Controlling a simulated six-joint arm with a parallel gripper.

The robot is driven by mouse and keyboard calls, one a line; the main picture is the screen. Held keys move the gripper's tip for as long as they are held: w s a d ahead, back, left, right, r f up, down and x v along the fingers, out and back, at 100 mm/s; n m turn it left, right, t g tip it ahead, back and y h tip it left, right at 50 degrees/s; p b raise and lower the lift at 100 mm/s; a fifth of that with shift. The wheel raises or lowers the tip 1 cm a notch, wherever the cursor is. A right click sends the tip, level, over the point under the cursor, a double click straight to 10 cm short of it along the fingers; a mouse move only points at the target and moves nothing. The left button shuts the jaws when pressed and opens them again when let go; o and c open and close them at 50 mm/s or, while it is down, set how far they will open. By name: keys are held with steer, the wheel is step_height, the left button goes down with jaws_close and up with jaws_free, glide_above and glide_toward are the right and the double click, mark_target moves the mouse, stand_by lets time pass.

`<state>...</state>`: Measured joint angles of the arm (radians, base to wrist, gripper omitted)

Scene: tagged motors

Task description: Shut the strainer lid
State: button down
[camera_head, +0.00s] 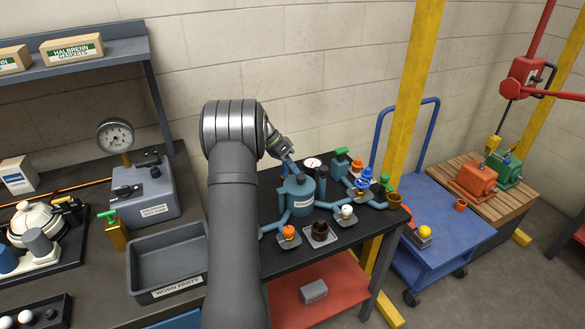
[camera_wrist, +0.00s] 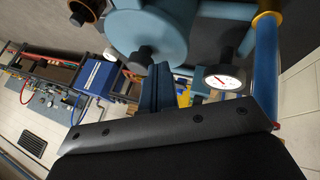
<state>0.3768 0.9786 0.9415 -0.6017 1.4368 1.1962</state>
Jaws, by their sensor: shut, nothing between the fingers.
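The strainer (camera_head: 299,200) is a squat blue-grey vessel with a white label, standing among pipes on the dark bench. In the wrist view its round blue lid (camera_wrist: 150,25) fills the top middle, with a dark knob (camera_wrist: 143,57) near its lower edge. My gripper (camera_head: 293,172) is over the strainer's top in the head view and partly hides it. Its blue fingers (camera_wrist: 160,80) are shut and empty, close beside the knob in the wrist view. I cannot tell whether they touch the lid, or how far the lid stands open.
A gauge (camera_head: 312,163) stands just behind the strainer and shows in the wrist view (camera_wrist: 222,77). Pipes and valves with blue (camera_head: 364,180), orange (camera_head: 289,232) and white (camera_head: 347,211) tops crowd the right and front. A grey bin (camera_head: 167,257) is left of my arm.

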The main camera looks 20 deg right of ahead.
steer(key=shift+w+a, duration=0.1)
steer(key=shift+w, duration=0.45)
steer(key=w+v, duration=0.2)
steer(key=v, duration=0.9)
steer(key=shift+w, duration=0.4)
steer(key=shift+d+f, duration=0.2)
steer(key=shift+s+d+f, duration=0.85)
steer(key=shift+s+f, duration=0.45)
steer(key=shift+f, duration=0.1)
steer(key=shift+s+d+f, duration=0.8)
steer(key=shift+s+f, duration=0.55)
steer(key=shift+f, duration=0.05)
steer(key=shift+s+d+f, duration=0.85)
steer(key=shift+s+f, duration=0.45)
steer(key=shift+f, duration=0.15)
steer(key=shift+w, duration=0.15)
